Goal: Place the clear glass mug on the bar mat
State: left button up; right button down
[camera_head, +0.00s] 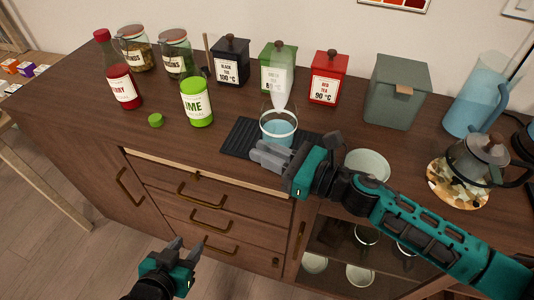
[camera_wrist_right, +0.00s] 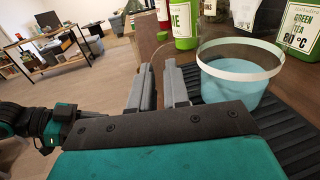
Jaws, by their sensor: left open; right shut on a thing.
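The clear glass mug (camera_head: 277,127) holds blue liquid, and a pale, steam-like plume rises above it. It is upright at the black ribbed bar mat (camera_head: 239,138); I cannot tell whether its base touches the mat. The mug also shows in the right wrist view (camera_wrist_right: 240,72), with the mat (camera_wrist_right: 288,135) under and beside it. My right gripper (camera_head: 262,154) is at the mug's near side, its fingers (camera_wrist_right: 160,88) shut on what looks like the thin clear handle, mostly hidden between them. My left gripper (camera_head: 189,247) is open and empty in front of the drawers.
Tea canisters, black (camera_head: 230,62), green and red (camera_head: 327,78), line the back. A pale bowl (camera_head: 368,164) sits close to my right arm.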

jog(key=shift+r, duration=0.1)
jog(key=shift+f, duration=0.2)
jog(key=c, duration=1.1)
grip_release()
jog(key=shift+r, duration=0.25)
jog(key=b+v, duration=0.2)
jog(key=v, duration=0.8)
jog(key=shift+s+d+f, duration=0.15)
jog(key=shift+s+d, duration=0.1)
jog(key=shift+d, duration=0.1)
jog(key=shift+s+d, duration=0.3)
jog(key=shift+d, duration=0.25)
